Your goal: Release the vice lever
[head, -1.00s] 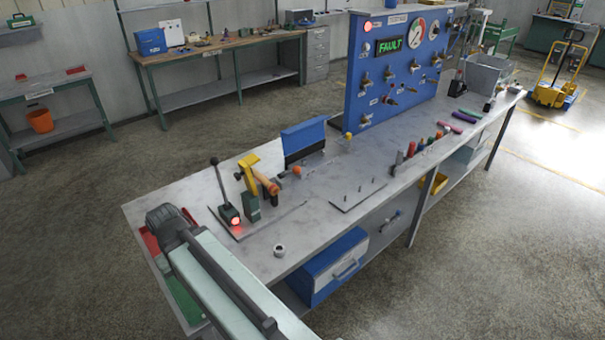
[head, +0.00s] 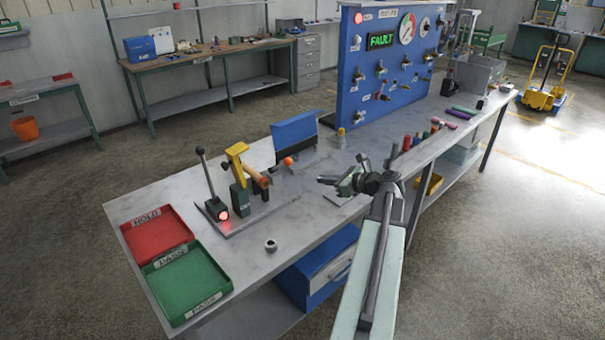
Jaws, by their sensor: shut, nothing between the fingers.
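An upright grey lever with a dark ball knob (head: 206,175) stands on a small dark base at the left of the bench. A red light (head: 223,215) glows at its foot. Just right of it is a green vice-like clamp with a yellow top (head: 237,170), with an orange-brown hose piece (head: 259,180) at it. I cannot tell for certain which part the task calls the vice lever. My gripper (head: 326,180) is shut and empty above the bench, right of the clamp and apart from it. My arm partly hides a small plate behind it.
A red HOLD tray (head: 158,255) and a green PASS tray (head: 165,305) lie at the near left. A blue panel (head: 348,85) reading FAULT stands behind. A small blue upright plate (head: 294,137) and a grey ring (head: 270,245) are on the bench (head: 300,215).

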